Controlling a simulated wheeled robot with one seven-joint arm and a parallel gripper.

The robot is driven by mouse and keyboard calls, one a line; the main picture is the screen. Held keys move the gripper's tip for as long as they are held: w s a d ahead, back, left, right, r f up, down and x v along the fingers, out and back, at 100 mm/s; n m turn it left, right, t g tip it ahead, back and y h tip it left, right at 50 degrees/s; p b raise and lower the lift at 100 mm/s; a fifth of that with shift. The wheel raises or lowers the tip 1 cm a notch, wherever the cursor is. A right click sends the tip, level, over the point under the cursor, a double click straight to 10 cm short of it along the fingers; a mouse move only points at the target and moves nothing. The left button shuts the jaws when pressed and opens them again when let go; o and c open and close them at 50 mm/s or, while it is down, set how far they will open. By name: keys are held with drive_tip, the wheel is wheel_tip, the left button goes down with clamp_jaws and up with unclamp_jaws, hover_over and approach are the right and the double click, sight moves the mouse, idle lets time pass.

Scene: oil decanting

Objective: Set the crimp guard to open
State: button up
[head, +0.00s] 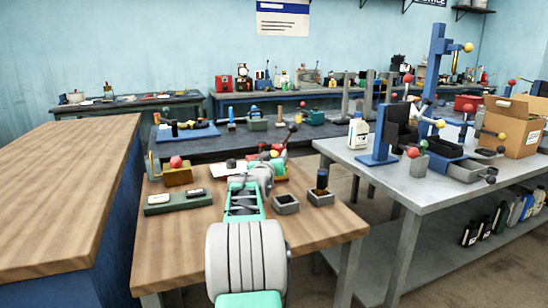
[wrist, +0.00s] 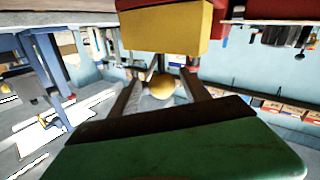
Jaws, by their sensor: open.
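The crimping device (head: 281,164), red and yellow on a green base, stands near the back of the wooden table, partly hidden behind my arm. A lever with a dark knob (head: 293,128) rises from it. I cannot tell for certain which part is the crimp guard or how it is set. My gripper (head: 264,160) is open and right at the device. In the wrist view, a yellow ball knob (wrist: 162,88) shows between two dark bars. A yellow block (wrist: 165,28) is above it and a large green part (wrist: 190,150) below. Contact with the knob cannot be told.
A grey workbench (head: 425,188) stands to the right and a wooden-topped cabinet (head: 55,200) to the left.

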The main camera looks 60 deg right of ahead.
drive_tip(key=v, duration=0.7)
drive_tip(key=shift+s+a, duration=0.15)
drive_tip(key=shift+a, duration=0.25)
drive_tip(key=shift+r, duration=0.1)
